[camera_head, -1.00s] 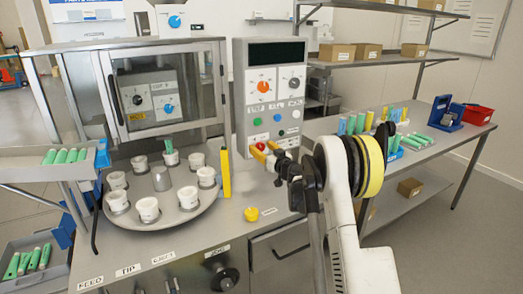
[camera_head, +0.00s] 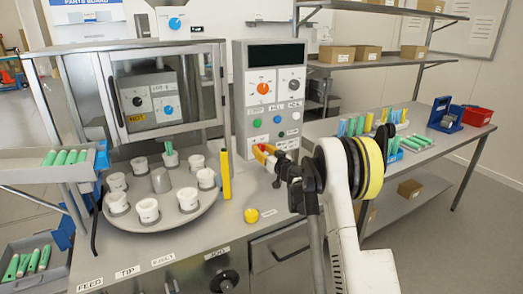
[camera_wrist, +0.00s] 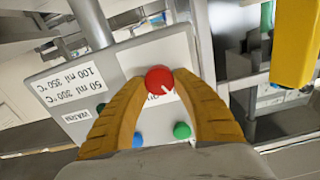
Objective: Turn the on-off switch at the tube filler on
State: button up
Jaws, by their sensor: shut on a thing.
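The tube filler's grey control box (camera_head: 240,95) stands in the middle of the head view. Its red switch (camera_wrist: 159,79) is a round knob with a white arrow mark, seen in the wrist view. The knob sits between the two yellow fingers of my gripper (camera_wrist: 160,85), which is shut on it. The label beside the knob is mostly hidden by the knob and fingers. In the head view my gripper (camera_head: 264,150) is at the lower front of the box and largely hides the knob.
Green (camera_head: 257,123) and blue (camera_head: 277,119) buttons lie just above the gripper in the head view. A tall yellow post (camera_head: 226,176) stands close to the left.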

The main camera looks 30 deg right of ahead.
jog(key=m, duration=0.6)
jog(key=shift+d, duration=0.1)
jog(key=m, duration=0.4)
jog(key=shift+d+m+b, duration=0.1)
jog(key=shift+m+b, duration=0.2)
dwell(0.4)
jog(key=o, duration=1.2)
jog(key=shift+f, duration=0.1)
jog(key=shift+s, duration=0.1)
jog(key=s, duration=1.1)
jog(key=shift+s+d, duration=0.15)
jog(key=shift+s, duration=0.25)
